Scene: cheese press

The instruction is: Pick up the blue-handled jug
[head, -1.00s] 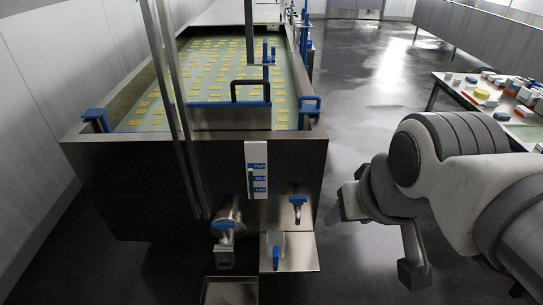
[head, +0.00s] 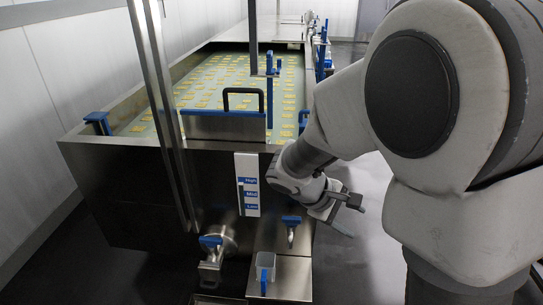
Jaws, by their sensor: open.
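The blue-handled jug (head: 266,262) is a small, clear, pale container with its blue handle facing me. It stands upright on a metal shelf (head: 291,278) at the front of the vat, low in the picture. My gripper (head: 347,214) is open and appears empty. It is above and to the right of the jug, well apart from it, beside the vat's right front corner. The fingertips are small and partly hard to make out against the dark floor.
The vat (head: 120,190) holds many yellow pieces in pale liquid. A blue-handled outlet valve (head: 211,242) is left of the jug, and a blue tap lever (head: 291,222) is above it to the right. My arm hides much of the right side.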

